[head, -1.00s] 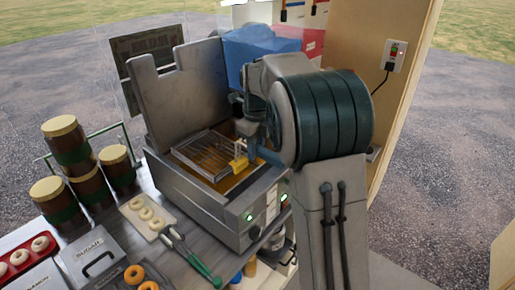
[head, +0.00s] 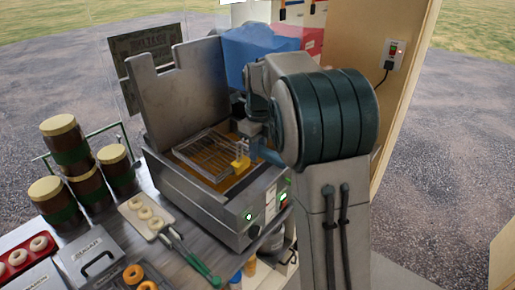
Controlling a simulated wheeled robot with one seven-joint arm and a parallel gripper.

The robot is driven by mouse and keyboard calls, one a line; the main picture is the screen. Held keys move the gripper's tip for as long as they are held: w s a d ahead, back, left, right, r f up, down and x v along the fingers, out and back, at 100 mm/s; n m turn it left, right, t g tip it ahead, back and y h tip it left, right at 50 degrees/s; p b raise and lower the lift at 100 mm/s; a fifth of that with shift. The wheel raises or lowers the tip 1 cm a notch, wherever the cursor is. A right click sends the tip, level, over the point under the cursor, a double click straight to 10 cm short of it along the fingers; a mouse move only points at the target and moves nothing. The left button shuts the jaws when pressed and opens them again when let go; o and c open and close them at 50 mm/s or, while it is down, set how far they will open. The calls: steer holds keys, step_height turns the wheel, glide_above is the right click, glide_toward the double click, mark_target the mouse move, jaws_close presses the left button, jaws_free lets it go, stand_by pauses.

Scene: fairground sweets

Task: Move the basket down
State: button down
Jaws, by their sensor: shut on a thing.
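The wire basket (head: 207,149) is in the fryer's (head: 203,198) open well, level or nearly so, over brown oil. Its yellow handle (head: 240,162) points to the near right side of the well. My gripper (head: 250,154) is at this handle and shut on it. My arm hides part of the gripper and the right side of the well. How deep the basket sits in the oil is hard to tell.
A tall metal lid (head: 184,92) stands behind the well. Brown jars (head: 67,146) stand further left. A wooden panel (head: 399,75) is at the right.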

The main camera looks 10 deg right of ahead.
steer(key=b, duration=0.5)
glide_above(258, 184)
steer(key=shift+w+f, duration=0.15)
steer(key=shift+f, duration=4.15)
steer(key=shift+f+b, duration=0.5)
steer(key=shift+f, duration=0.1)
steer(key=c, duration=1.1)
jaws_free()
steer(key=r, duration=1.3)
steer(key=shift+s+d+r+b, duration=0.1)
steer(key=shift+s+r+b, duration=0.1)
steer(key=shift+r+b, duration=0.2)
steer(key=shift+s, duration=0.1)
